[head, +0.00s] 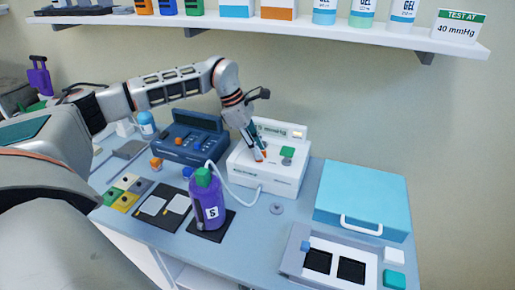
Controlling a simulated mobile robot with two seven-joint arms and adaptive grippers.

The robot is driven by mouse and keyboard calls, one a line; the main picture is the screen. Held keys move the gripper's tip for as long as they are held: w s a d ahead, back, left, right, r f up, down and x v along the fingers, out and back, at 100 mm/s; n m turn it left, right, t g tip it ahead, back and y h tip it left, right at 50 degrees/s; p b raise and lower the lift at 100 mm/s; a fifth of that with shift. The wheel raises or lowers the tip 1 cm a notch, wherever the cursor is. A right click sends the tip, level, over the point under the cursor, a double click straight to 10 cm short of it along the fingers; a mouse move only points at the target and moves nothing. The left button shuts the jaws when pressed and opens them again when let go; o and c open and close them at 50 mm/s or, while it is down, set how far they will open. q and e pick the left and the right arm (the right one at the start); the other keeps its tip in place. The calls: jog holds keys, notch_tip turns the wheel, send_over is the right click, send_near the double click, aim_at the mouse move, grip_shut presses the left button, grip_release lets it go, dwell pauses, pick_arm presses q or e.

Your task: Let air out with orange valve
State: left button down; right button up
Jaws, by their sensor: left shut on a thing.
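A white device (273,182) with a small display and a green button (288,152) stands on the table. The orange valve (264,155) is on its top, partly covered by my gripper. My left gripper (259,153) points down over the device and is shut on the orange valve. A pale hose (234,196) runs from the device toward a purple cuff (208,203) marked "S" with a green top, standing upright on a dark pad. My right gripper is out of view.
A blue device (188,138) stands left of the white one. A turquoise case (362,195) and a grey tray (290,262) are at the right. A shelf (300,28) with bottles and a "TEST AT 40 mmHg" sign (459,27) hangs above. Cards and pads lie at the left.

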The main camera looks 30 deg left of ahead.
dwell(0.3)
pick_arm(q)
jog(key=c, duration=2.2)
grip_release()
jog(key=shift+a+r, duration=0.1)
jog(key=shift+r, duration=0.05)
jog(key=v, duration=1.1)
jog(key=shift+a+r, duration=0.15)
jog(key=shift+r, duration=0.25)
